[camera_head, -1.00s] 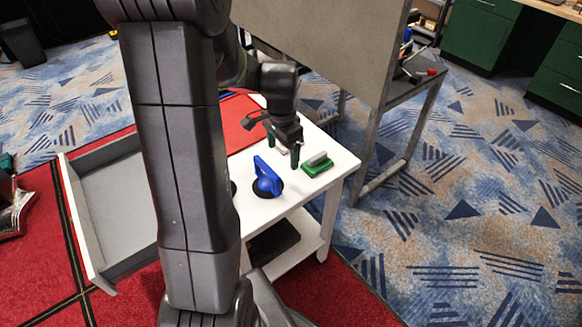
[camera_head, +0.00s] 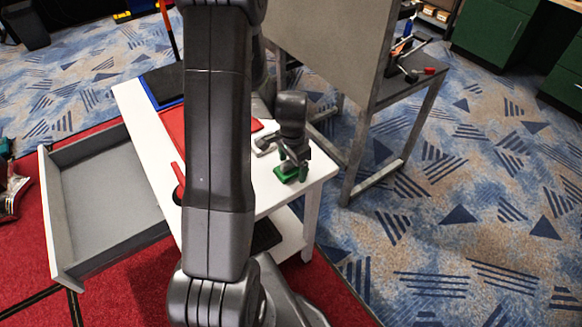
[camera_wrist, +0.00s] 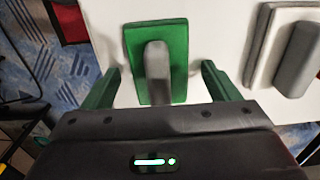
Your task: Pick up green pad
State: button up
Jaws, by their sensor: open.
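The green pad (camera_head: 286,176), with a grey handle on top, lies on the white table near its right corner. In the wrist view the green pad (camera_wrist: 133,42) is upper middle, its handle pointing towards me. My gripper (camera_head: 291,166) is just over the pad in the head view and partly covers it. In the wrist view my gripper (camera_wrist: 161,76) is open, one green finger on each side of the pad and handle. I see a gap on both sides. Finger height against the handle is hard to tell.
A white pad with a grey handle (camera_wrist: 262,45) lies close to the right finger in the wrist view. The white table (camera_head: 133,98) also bears a red mat (camera_head: 174,122). An open drawer (camera_head: 110,205) juts out left. A grey board (camera_head: 335,45) stands behind.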

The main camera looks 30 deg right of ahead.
jog(key=c, duration=1.1)
jog(key=shift+r, duration=0.1)
notch_tip(320, 180, up, 10)
jog(key=shift+f, duration=0.1)
jog(key=shift+o, duration=1.1)
jog(key=shift+c, duration=0.4)
jog(key=shift+s, duration=0.1)
